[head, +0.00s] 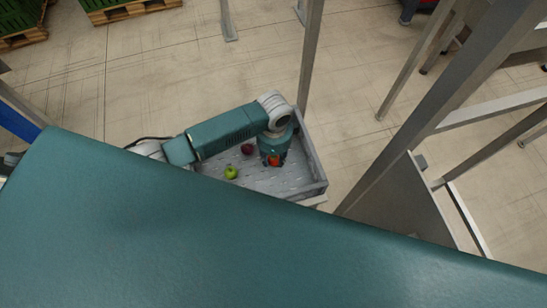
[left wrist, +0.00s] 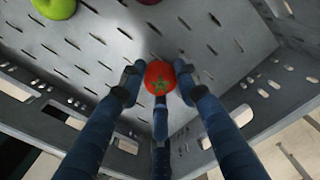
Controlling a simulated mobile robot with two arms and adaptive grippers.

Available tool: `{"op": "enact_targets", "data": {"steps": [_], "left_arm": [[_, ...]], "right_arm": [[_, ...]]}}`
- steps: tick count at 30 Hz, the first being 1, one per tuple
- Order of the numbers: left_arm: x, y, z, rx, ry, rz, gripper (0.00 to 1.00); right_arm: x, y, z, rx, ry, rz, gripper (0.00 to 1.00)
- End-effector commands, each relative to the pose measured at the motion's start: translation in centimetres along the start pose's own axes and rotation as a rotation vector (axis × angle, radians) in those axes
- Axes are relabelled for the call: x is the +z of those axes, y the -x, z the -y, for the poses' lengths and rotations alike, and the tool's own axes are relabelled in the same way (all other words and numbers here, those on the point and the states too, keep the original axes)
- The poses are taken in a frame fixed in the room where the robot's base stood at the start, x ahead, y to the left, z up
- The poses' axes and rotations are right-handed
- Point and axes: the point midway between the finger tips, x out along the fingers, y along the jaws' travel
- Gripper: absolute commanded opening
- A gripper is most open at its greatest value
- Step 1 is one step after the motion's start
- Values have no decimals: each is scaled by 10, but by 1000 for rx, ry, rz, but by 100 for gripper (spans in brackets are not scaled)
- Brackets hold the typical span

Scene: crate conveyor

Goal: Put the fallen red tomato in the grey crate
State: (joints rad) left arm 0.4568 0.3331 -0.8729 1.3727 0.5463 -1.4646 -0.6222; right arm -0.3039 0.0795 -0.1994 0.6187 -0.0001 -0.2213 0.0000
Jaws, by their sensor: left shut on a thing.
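The red tomato (left wrist: 159,78), with a green star-shaped calyx, sits between the fingers of my left gripper (left wrist: 160,88) in the left wrist view. The gripper is shut on it. In the head view the tomato (head: 273,160) shows as a small red patch below the left gripper (head: 274,158). Both are over the inside of the grey crate (head: 316,165), near its right side. I cannot tell whether the tomato touches the crate floor. My right gripper is not in view.
A green apple (head: 231,173) and a dark red fruit (head: 247,149) lie in the crate, left of the gripper. Metal posts (head: 312,50) stand behind and to the right of the crate. Green crates on pallets (head: 125,8) are at the top left.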

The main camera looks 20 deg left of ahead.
Motion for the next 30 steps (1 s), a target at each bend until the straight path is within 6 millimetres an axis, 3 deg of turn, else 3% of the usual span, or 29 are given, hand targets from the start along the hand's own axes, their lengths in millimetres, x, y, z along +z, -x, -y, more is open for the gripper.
{"op": "enact_targets", "data": {"steps": [3,15,16,19,30], "left_arm": [[0,-11,0,-1,-1,0,10],[0,-16,0,-1,0,0,10],[0,-16,0,-1,-1,0,34],[0,-16,0,-1,-1,0,50],[0,-9,1,-3,-1,-2,50]], "right_arm": [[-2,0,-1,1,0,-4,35],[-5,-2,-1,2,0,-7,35],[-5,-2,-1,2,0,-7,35],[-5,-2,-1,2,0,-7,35],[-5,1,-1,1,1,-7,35]]}}
